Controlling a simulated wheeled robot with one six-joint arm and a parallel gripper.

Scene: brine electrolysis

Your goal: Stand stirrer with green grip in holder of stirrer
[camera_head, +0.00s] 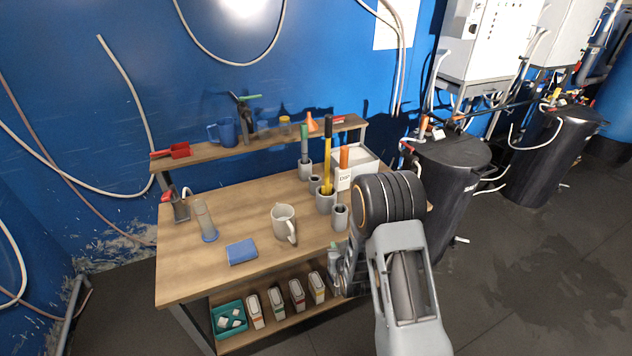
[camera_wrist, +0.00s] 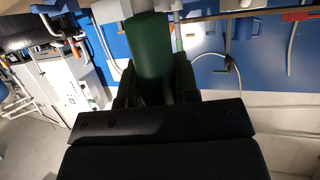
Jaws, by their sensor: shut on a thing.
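In the wrist view, my gripper (camera_wrist: 154,82) is shut on a dark green grip (camera_wrist: 151,45), the stirrer's, which sticks out between its fingers. The rest of the stirrer is hidden. In the head view my gripper cannot be made out clearly; my arm covers that area, to the right of the bench. On the bench stand several grey cup holders. One (camera_head: 305,172) has a green-topped tool (camera_head: 304,140) in it. Another (camera_head: 325,204) has a yellow-and-black tool (camera_head: 327,160). A small holder (camera_head: 340,220) at the front and one (camera_head: 315,185) behind look empty.
The wooden bench (camera_head: 185,270) bears a white mug (camera_head: 284,222), a blue pad (camera_head: 241,252), a clear cylinder (camera_head: 204,220) and a white box (camera_head: 365,165) with an orange-handled tool. A raised shelf (camera_head: 205,150) runs along the back. A black barrel (camera_head: 455,200) stands right.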

